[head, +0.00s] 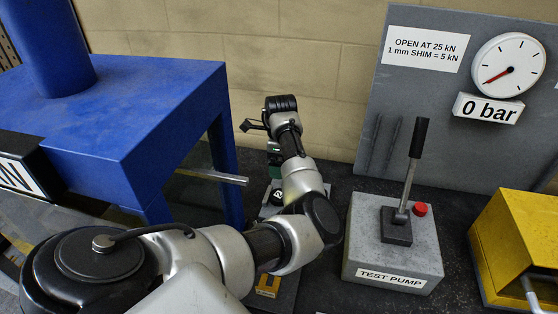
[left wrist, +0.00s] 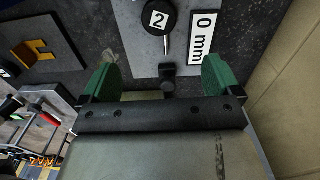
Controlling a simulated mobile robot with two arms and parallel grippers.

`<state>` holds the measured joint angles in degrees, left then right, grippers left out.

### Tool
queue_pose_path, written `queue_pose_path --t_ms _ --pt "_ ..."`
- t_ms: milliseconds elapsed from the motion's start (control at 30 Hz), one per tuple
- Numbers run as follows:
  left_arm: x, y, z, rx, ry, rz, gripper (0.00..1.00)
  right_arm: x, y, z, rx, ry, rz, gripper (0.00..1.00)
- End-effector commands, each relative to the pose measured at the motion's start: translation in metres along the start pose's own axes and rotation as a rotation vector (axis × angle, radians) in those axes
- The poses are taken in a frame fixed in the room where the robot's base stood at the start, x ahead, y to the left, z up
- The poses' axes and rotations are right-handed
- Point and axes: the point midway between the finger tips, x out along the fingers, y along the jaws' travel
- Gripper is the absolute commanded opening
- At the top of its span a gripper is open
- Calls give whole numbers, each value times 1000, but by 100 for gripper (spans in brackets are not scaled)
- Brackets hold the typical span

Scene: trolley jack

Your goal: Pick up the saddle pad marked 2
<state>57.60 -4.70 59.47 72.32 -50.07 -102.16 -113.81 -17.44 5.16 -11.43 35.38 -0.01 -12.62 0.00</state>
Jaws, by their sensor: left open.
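The saddle pad marked 2 (left wrist: 159,16) is a black round piece with a white label. It sits over a light grey plate (left wrist: 140,45) at the top of the left wrist view, with a metal pin beside it and a 0 mm label (left wrist: 203,38) to its right. My left gripper (left wrist: 160,78) has green fingers spread wide, with nothing held between them. The pad lies beyond the fingertips, roughly in line with the gap. In the head view the left gripper (head: 275,168) is partly hidden behind my wrist, above a small white-marked dark piece. My right gripper is out of view.
A blue press frame (head: 130,110) stands left of my arm. A grey test pump (head: 385,245) with an upright lever stands right, before a gauge panel (head: 450,110) reading 0 bar. A yellow block (head: 520,245) is at far right. A wall (head: 310,50) is behind.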

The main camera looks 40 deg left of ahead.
Motion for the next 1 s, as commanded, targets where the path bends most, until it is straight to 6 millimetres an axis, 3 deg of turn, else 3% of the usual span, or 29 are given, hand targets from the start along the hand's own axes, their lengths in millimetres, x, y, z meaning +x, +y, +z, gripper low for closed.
queue_pose_path --t_ms 33,200,600,767,1000 --pt "17 0 0 0 0 0 92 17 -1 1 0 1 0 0" --pt "32 0 0 0 0 0 92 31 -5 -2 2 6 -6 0" --pt "80 0 0 0 0 3 92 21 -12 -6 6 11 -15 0" --pt "90 1 1 0 1 3 92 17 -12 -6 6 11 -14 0" --pt "126 1 5 1 0 2 92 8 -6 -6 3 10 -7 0"
